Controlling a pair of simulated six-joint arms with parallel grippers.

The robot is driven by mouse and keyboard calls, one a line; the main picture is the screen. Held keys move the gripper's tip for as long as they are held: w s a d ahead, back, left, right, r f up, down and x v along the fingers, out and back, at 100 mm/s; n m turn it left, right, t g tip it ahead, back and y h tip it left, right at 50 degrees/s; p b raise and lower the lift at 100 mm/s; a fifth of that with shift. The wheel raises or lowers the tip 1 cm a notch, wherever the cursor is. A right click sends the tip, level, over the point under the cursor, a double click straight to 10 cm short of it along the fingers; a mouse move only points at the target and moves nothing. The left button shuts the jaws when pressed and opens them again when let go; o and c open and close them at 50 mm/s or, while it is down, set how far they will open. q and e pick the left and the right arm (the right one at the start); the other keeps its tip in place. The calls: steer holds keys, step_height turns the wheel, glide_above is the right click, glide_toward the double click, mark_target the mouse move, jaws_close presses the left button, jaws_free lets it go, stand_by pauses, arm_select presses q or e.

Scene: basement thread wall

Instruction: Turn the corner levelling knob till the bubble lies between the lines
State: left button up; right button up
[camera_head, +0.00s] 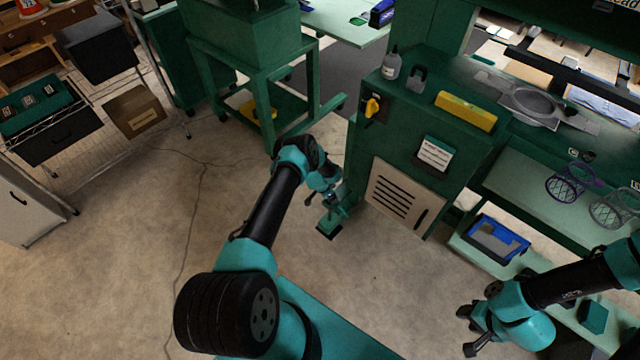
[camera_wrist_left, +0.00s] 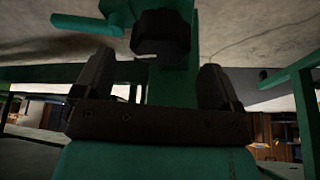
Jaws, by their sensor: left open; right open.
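The dark, faceted knob (camera_wrist_left: 162,33) shows at the top of the left wrist view, on a green bracket. My left gripper (camera_wrist_left: 155,72) is open, with its two black fingers on either side below the knob in the picture; I cannot tell whether they touch it. In the head view my left gripper (camera_head: 322,197) is by the green corner foot (camera_head: 328,230) of the machine, and the knob is hard to make out there. My right gripper (camera_head: 468,332) is open and empty at the lower right. I cannot make out the bubble or its lines.
The green machine cabinet (camera_head: 405,140) with a vented panel (camera_head: 395,195) stands just right of my left gripper. A green bar (camera_wrist_left: 88,24) juts out at the left wrist view's upper left. A blue bin (camera_head: 495,240) sits on a low shelf.

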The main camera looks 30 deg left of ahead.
arm_select(q)
steer(key=v, duration=1.3)
steer(key=shift+s+a, duration=0.1)
